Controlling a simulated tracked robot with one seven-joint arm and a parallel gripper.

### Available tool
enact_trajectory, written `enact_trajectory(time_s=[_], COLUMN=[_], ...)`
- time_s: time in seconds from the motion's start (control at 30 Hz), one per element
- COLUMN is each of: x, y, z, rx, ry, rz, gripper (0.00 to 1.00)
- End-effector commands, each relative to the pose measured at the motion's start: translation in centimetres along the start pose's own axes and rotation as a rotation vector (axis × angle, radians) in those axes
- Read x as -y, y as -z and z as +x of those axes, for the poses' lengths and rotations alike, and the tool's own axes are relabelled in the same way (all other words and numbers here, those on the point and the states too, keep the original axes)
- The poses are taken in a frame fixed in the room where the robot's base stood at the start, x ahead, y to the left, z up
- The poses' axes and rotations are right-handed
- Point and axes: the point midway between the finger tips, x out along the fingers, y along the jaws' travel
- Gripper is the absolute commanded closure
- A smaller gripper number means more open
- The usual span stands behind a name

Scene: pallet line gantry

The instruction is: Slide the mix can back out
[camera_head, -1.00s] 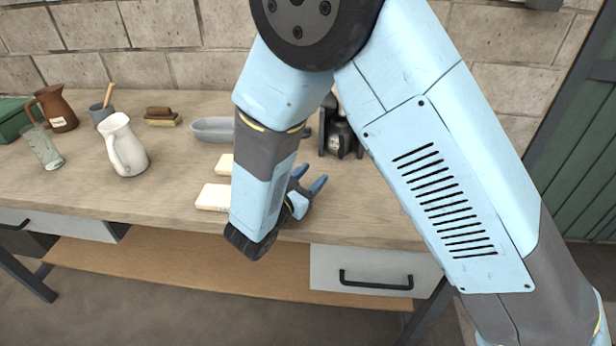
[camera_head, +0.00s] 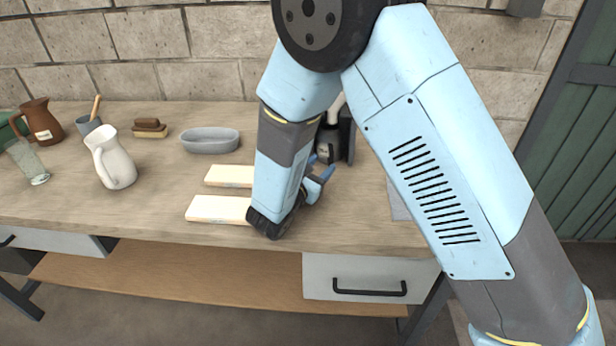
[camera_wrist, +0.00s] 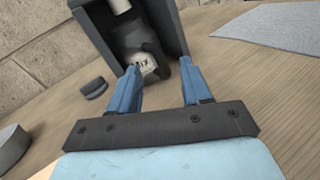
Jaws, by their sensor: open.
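The mix can (camera_wrist: 141,62) is a dark can with a pale label reading "MIX". In the wrist view it stands inside a dark grey open-fronted holder (camera_wrist: 177,30), between its side walls. My gripper (camera_wrist: 161,75) is open, its two blue fingers pointing at the holder's opening, with the can beyond the left fingertip. The fingers do not appear to be around the can. In the head view the can (camera_head: 327,150) and holder (camera_head: 347,134) stand towards the back of the bench, partly hidden by my arm, and my gripper (camera_head: 322,172) is just in front of them.
Two pale boards (camera_head: 217,209) lie left of my forearm. A grey oval dish (camera_head: 210,141), a brush (camera_head: 150,128) and a white jug (camera_head: 112,159) stand farther left. A grey sheet (camera_wrist: 275,24) lies right of the holder. Bare wood lies in front of the holder.

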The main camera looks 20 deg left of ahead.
Motion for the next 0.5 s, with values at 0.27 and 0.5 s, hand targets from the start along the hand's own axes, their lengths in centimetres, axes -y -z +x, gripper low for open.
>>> enact_trajectory(time_s=[0.27, 0.5], x=[0.0, 0.0], y=[0.0, 0.0], z=[3.7, 4.9], rx=[0.000, -0.001], ry=[0.001, -0.001], rz=[0.000, -0.001], gripper=[0.52, 0.52])
